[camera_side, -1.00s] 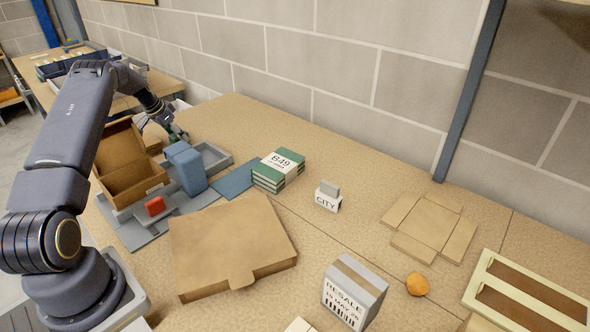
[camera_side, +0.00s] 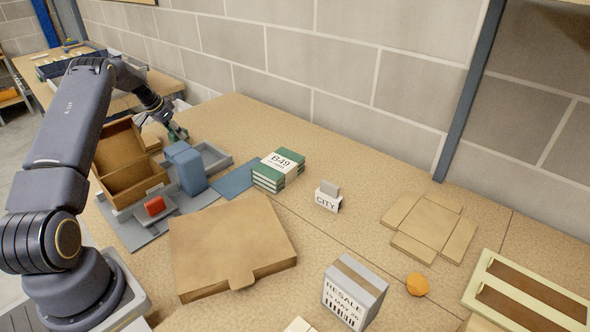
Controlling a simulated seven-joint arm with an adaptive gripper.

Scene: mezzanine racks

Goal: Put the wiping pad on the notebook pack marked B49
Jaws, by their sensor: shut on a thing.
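The notebook pack marked B49 (camera_side: 269,180) is a stack of green notebooks with a white label band, lying on the table near the wall. My gripper (camera_side: 177,135) is at the back left, behind a blue upright block, well to the left of the pack. It is shut on a small dark green thing (camera_side: 175,132), mostly hidden, which may be the wiping pad; I cannot tell for sure. A small red block (camera_side: 154,206) sits on a grey stand in front of the blue block.
The blue block (camera_side: 190,171) stands in a grey tray (camera_side: 215,157). A blue mat (camera_side: 234,180) lies between tray and pack. Table behind the pack is clear.

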